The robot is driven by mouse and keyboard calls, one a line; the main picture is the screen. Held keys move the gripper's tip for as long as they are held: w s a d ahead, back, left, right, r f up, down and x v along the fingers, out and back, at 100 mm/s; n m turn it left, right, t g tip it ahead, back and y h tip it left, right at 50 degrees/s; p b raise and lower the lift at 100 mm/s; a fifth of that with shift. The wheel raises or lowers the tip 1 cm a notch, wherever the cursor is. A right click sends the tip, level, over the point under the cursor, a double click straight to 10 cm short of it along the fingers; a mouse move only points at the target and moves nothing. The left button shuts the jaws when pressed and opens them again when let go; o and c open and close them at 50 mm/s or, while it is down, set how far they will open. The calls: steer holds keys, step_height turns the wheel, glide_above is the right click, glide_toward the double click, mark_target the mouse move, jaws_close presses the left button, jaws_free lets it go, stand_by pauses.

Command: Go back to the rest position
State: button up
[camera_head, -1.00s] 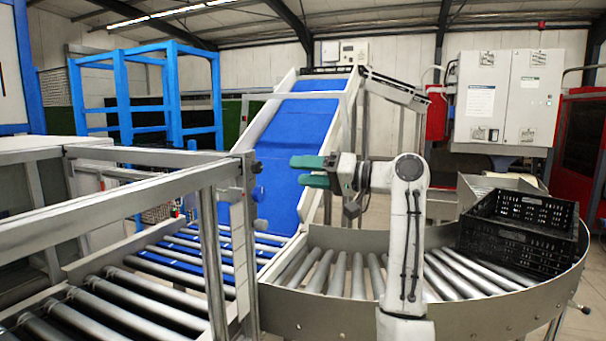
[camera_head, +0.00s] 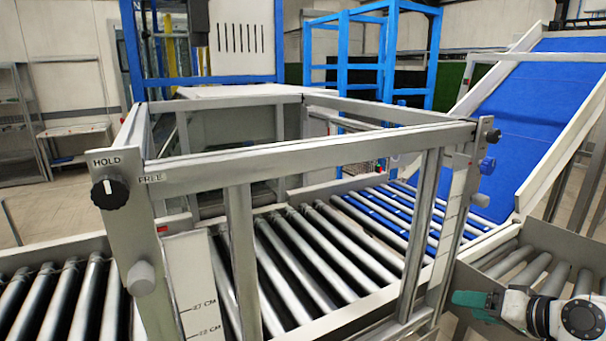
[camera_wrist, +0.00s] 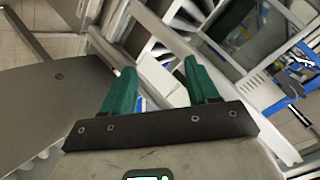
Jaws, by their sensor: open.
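My gripper (camera_head: 474,299) is at the lower right of the head view, with green fingers pointing left over the edge of the curved roller conveyor. In the wrist view my gripper (camera_wrist: 158,85) shows both green fingers spread apart with nothing between them. The gripper is open and empty. Part of my arm is cut off by the right edge of the head view.
A metal frame with a HOLD/FREE knob (camera_head: 109,191) stands in front, over a straight roller conveyor (camera_head: 290,270). A blue inclined belt (camera_head: 535,105) rises at the right. Blue framing (camera_head: 342,75) stands behind. Open floor shows at the far left.

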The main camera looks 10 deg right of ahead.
steer(key=s+a+f+g, duration=0.3)
steer(key=s+a+f, duration=0.25)
steer(key=f, duration=0.45)
steer(key=s+a+f+n+g+h, duration=0.1)
steer(key=s+f, duration=0.3)
steer(key=s, duration=0.5)
steer(key=s+a+f+n+g+h, duration=0.1)
steer(key=s+a+f+n+g, duration=0.1)
steer(key=s+f, duration=0.3)
steer(key=s+a+f+n+g+h, duration=0.1)
steer(key=s+a+f+g, duration=0.3)
steer(key=s, duration=0.9)
steer(key=shift+s+f+n+h, duration=0.2)
steer(key=shift+f+n+h, duration=0.2)
steer(key=shift+h, duration=0.2)
